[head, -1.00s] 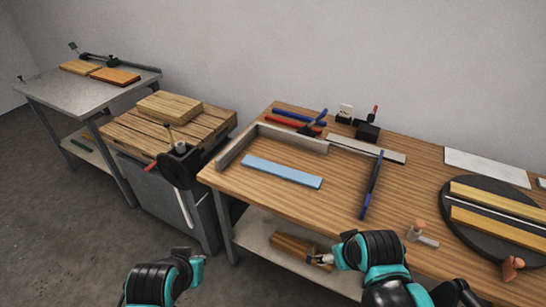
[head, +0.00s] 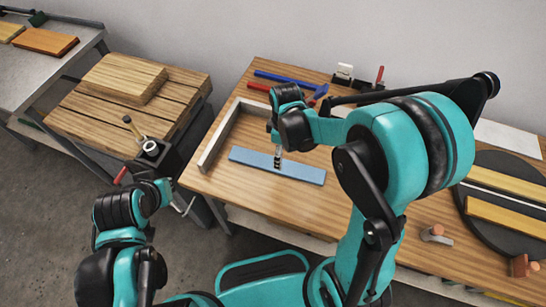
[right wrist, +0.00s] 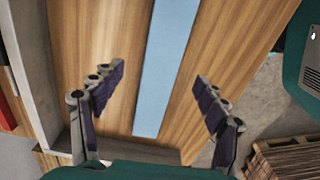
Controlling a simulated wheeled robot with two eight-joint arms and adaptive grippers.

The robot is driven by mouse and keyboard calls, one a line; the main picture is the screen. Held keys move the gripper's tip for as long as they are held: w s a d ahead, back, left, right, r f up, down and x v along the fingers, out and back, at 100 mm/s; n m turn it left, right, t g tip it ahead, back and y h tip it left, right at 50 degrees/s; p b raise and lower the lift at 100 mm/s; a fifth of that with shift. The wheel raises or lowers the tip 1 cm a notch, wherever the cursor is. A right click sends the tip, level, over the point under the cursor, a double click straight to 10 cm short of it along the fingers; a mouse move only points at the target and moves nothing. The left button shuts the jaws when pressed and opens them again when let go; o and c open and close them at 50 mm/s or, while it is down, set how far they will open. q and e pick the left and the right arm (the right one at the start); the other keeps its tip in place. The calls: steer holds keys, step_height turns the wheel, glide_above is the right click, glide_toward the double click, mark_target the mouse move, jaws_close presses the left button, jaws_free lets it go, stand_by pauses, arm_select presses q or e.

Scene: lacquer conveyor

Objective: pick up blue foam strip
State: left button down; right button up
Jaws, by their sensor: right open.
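The blue foam strip (head: 305,174) lies flat on the wooden workbench, inside the corner of a grey L-shaped fence. My right gripper (head: 278,162) points down over the middle of the strip and hides a small part of it. In the right wrist view, the strip (right wrist: 168,60) runs between the two spread dark fingers of my right gripper (right wrist: 160,92). The gripper is open and holds nothing; a gap shows on each side of the strip. My left gripper (head: 166,190) is low at the left, away from the strip, and its jaws are not clear.
The grey fence (head: 216,140) borders the strip at the left and back. Blue and red bars (head: 285,78) lie behind it. A dark turntable (head: 475,225) with yellow slats is at the right. A slatted wooden table (head: 110,120) with a block stands left.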

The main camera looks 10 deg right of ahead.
steer(key=shift+s+f, duration=0.15)
steer(key=shift+f, duration=0.45)
steer(key=f+b, duration=0.2)
steer(key=f, duration=0.1)
steer(key=f+b, duration=0.1)
steer(key=f, duration=0.1)
steer(key=shift+a, duration=0.35)
steer(key=shift+r, duration=0.1)
steer(key=c, duration=0.9)
